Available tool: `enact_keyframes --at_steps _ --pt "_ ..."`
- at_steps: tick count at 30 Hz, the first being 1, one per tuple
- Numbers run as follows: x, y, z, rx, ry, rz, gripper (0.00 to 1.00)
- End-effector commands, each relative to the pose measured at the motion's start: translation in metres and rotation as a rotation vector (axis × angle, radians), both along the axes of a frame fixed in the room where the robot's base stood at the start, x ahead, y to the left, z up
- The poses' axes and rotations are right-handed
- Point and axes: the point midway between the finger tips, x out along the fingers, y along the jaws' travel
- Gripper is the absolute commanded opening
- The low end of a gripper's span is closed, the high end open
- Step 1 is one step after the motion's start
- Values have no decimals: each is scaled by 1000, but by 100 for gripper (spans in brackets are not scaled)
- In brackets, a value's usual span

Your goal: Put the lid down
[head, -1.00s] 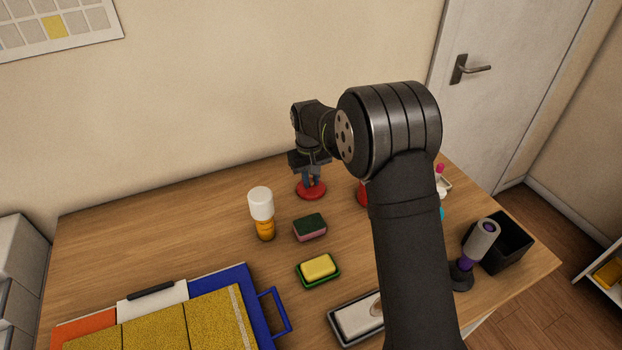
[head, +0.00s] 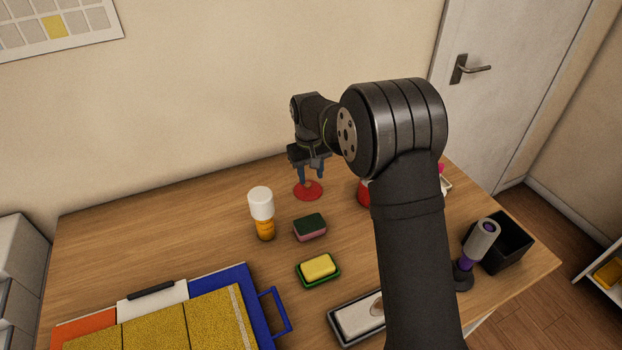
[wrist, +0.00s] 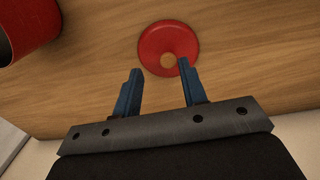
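The red round lid (head: 308,191) lies flat on the wooden table near the wall, with a small tan knob in its middle. It also shows in the wrist view (wrist: 168,48). My gripper (head: 311,178) is just above the lid, its blue fingers pointing down. A red pot-like container (head: 364,192) stands to the right, mostly hidden behind my arm. Part of it shows at the wrist view's upper left (wrist: 30,25).
A white-capped orange bottle (head: 262,212), a sponge (head: 310,228) and a yellow block on a green dish (head: 319,268) stand in front of the lid. A blue-handled tray (head: 273,310) lies at front left.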

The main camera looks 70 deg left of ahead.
Motion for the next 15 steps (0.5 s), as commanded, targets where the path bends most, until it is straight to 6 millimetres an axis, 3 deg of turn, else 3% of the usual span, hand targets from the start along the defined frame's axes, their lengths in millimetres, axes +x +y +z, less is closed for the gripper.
enact_keyframes --at_steps 9,15 --pt "-3 1 70 4 -1 0 39" --pt "-4 1 92 2 -1 0 39"
